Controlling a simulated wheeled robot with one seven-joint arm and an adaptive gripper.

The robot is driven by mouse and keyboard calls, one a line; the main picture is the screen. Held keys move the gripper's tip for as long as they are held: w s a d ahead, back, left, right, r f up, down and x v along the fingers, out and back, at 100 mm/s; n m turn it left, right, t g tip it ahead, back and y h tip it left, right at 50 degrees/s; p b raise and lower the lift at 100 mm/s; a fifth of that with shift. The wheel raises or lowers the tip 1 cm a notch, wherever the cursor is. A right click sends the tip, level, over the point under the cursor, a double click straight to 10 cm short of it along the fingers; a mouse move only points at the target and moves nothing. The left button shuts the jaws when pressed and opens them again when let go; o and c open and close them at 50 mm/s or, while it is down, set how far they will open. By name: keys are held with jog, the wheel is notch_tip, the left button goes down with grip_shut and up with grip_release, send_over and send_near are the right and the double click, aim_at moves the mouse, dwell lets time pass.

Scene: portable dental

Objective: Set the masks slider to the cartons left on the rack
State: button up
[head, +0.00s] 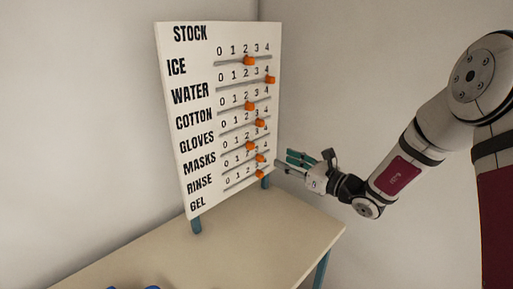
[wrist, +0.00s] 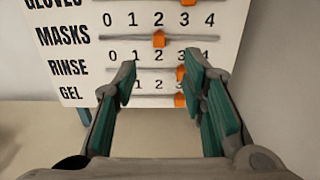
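The white stock board (head: 178,120) stands on the table with several labelled slider rows. The masks slider's orange knob (wrist: 159,39) sits under the 2 on its track; in the head view the knob (head: 250,146) is in the fifth row. My gripper (wrist: 160,66) is open and empty, facing the board's lower rows. In the wrist view its fingertips appear below the masks knob, one to each side. The right finger partly covers the rinse row. In the head view my gripper (head: 290,160) is just right of the board. No rack or cartons are visible.
The rinse knob (wrist: 182,73) and gel knob (wrist: 180,99) lie close below the masks row, and the gloves knob (wrist: 188,2) above it. Blue items (head: 151,287) show at the bottom edge. The beige table (head: 215,245) in front of the board is largely clear.

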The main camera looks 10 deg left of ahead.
aim_at(253, 146)
jog(key=x, duration=1.3)
jog(key=shift+c, duration=0.5)
grip_shut()
